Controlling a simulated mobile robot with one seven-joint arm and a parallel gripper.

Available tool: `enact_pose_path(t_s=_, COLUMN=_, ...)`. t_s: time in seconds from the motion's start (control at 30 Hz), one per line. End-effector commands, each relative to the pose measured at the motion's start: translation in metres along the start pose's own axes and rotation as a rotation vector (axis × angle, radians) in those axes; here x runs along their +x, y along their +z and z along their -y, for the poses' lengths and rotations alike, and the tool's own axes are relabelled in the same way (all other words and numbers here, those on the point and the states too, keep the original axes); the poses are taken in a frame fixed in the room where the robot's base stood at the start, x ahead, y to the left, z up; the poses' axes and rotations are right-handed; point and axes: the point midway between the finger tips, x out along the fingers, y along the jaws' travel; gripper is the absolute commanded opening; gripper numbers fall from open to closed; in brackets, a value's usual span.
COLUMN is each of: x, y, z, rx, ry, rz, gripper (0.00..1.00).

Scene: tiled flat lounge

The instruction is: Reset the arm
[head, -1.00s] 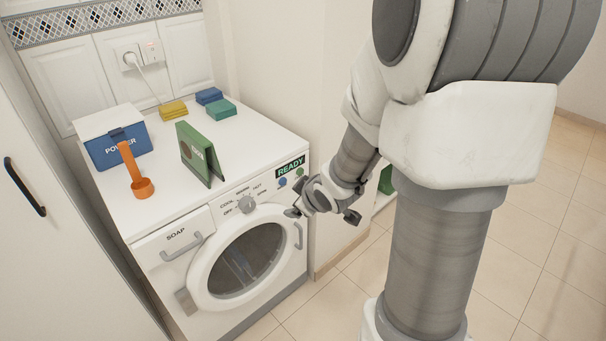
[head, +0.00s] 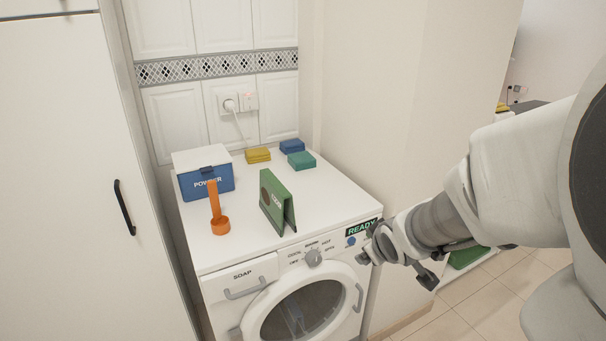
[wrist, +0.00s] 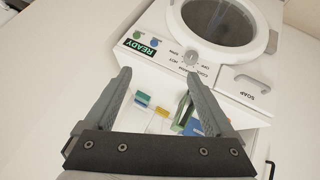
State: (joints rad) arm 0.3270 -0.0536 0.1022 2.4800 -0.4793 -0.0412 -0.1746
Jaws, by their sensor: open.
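My arm comes in from the right in the head view. My gripper (head: 402,262) is beside the right front corner of the washing machine (head: 330,194), near its panel. In the wrist view my gripper (wrist: 158,98) has its two fingers spread wide with nothing between them. Beyond the fingers the wrist view shows the machine's front, with the READY display (wrist: 140,46), the dial (wrist: 191,58) and the round door (wrist: 222,20). I cannot tell from the head view whether a finger touches the machine.
On the machine top stand a blue POWDER box (head: 208,184), an orange scoop (head: 219,225), a green folded card (head: 274,202) and several sponges, one yellow (head: 257,155). A tall white cabinet (head: 70,180) is at left. Tiled floor (head: 440,322) is clear at lower right.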

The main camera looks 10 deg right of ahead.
Motion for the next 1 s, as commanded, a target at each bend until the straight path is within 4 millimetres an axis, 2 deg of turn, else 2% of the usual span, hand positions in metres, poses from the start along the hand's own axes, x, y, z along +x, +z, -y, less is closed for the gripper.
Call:
enact_pose_path(t_s=0.07, x=-0.005, y=-0.004, z=-0.001, rx=0.002, ry=0.003, rz=-0.001, gripper=0.89)
enact_pose_path(t_s=0.17, x=-0.023, y=-0.017, z=-0.004, rx=0.016, ry=0.014, rz=-0.002, gripper=0.89)
enact_pose_path(t_s=0.27, x=-0.058, y=-0.038, z=-0.007, rx=0.048, ry=0.028, rz=-0.004, gripper=0.89)
enact_pose_path(t_s=0.33, x=-0.088, y=-0.053, z=-0.007, rx=0.081, ry=0.031, rz=-0.006, gripper=0.89)
enact_pose_path(t_s=0.4, x=-0.117, y=-0.057, z=-0.005, rx=0.133, ry=0.024, rz=0.011, gripper=0.89)
enact_pose_path(t_s=0.6, x=-0.192, y=-0.038, z=0.015, rx=0.318, ry=-0.048, rz=0.108, gripper=0.89)
enact_pose_path(t_s=0.7, x=-0.222, y=-0.028, z=0.03, rx=0.387, ry=-0.101, rz=0.147, gripper=0.89)
enact_pose_path(t_s=0.83, x=-0.248, y=-0.018, z=0.045, rx=0.444, ry=-0.161, rz=0.186, gripper=0.89)
enact_pose_path(t_s=1.0, x=-0.261, y=-0.011, z=0.055, rx=0.471, ry=-0.195, rz=0.209, gripper=0.89)
